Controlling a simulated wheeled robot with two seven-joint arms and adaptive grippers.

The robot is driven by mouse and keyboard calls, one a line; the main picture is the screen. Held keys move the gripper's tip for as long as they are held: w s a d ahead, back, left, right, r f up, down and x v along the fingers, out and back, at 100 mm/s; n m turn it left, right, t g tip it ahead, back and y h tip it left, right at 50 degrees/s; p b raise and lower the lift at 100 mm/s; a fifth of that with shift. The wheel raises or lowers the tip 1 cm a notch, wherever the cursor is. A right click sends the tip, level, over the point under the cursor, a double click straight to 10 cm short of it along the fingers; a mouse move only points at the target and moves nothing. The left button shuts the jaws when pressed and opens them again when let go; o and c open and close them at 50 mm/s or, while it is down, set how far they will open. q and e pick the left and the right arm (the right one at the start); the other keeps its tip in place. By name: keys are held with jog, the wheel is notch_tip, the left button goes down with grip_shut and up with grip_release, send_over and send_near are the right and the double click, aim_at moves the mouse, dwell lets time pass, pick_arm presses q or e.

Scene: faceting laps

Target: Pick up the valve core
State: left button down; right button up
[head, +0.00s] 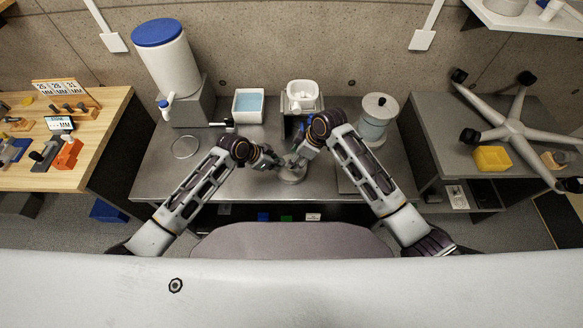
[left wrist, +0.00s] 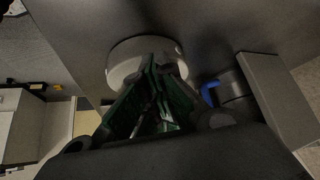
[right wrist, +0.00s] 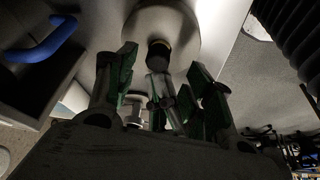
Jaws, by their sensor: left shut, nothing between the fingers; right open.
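A small cylinder with a dark end, which may be the valve core (right wrist: 159,56), shows in the right wrist view against a pale round disc (right wrist: 185,28). In the head view the disc (head: 292,175) lies on the grey bench, and the small part cannot be made out there. My right gripper (right wrist: 160,82) is open, with its fingers on either side of and short of the dark end; contact cannot be judged. My left gripper (left wrist: 152,68) is shut and empty, close to the disc's near side. In the head view the left gripper (head: 278,163) and right gripper (head: 291,162) are close together.
On the bench stand a white tank with a blue lid (head: 165,60), a tub of blue liquid (head: 248,106), a white basin (head: 302,95) and a lidded canister (head: 377,120). A thin ring (head: 186,147) lies at left. The bench front left is clear.

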jog(key=x, duration=0.2)
jog(key=shift+w+d+f, duration=0.1)
jog(key=shift+d+f, duration=0.05)
jog(key=shift+f, duration=0.3)
jog(key=shift+x, duration=0.9)
jog(key=c, duration=1.1)
jog(key=shift+r, duration=5.05)
